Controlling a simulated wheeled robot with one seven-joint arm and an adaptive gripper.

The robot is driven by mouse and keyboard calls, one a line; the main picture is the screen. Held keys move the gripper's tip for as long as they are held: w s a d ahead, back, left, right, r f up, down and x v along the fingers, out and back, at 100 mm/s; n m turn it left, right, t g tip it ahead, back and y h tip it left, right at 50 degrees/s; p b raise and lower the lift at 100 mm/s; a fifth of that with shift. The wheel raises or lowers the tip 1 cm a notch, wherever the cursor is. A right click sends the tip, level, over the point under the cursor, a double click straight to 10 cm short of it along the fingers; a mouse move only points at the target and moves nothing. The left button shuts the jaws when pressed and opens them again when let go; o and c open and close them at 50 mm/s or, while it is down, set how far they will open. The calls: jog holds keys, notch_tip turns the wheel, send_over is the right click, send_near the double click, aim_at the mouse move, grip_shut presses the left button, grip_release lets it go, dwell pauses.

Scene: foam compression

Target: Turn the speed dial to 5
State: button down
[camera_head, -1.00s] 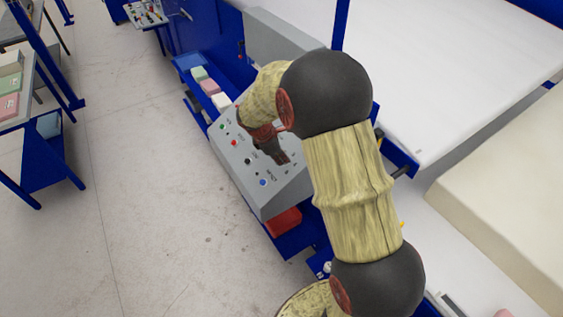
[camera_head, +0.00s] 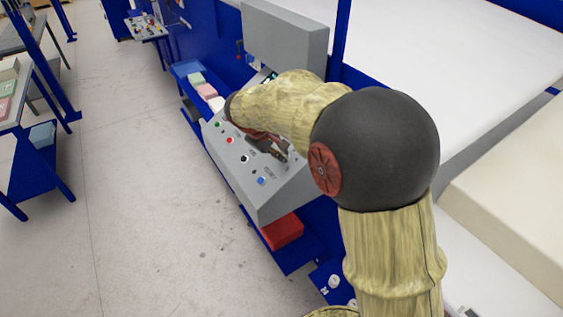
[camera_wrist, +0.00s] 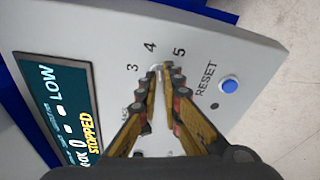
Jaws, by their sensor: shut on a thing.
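My gripper (camera_wrist: 165,78) is shut on the speed dial (camera_wrist: 156,70) of the sloped grey control panel (camera_wrist: 105,28). The dial is mostly hidden by the fingers; a small pale part shows at the fingertips. Around it in the wrist view stand the numbers 3, 4 and 5, with the pale part near and between 4 and 5. Its exact setting cannot be told. In the head view my gripper (camera_head: 268,148) reaches down to the panel, and the dial itself is hard to make out.
A dark display (camera_wrist: 65,110) reads LOW, 0 and STOPPED. A blue button (camera_wrist: 229,85) beside RESET sits close to the fingers. Green (camera_head: 217,124) and red (camera_head: 229,140) buttons lie along the panel's left. A red box (camera_head: 282,231) is below the panel.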

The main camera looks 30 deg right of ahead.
jog(key=m+b, duration=0.4)
jog(key=b, duration=0.1)
jog(key=shift+a+f+m+h, duration=0.1)
jog(key=shift+f+m+h, duration=0.2)
jog(key=m+b, duration=0.4)
jog(key=shift+a+r+h, duration=0.1)
jog(key=shift+r+h, duration=0.05)
jog(key=shift+h, duration=0.25)
jog(key=c, duration=2)
grip_release()
jog(key=shift+a+r, duration=0.1)
jog(key=shift+r, duration=0.05)
jog(key=v, duration=1.1)
jog(key=shift+a+r, duration=0.2)
jog(key=shift+r, duration=0.15)
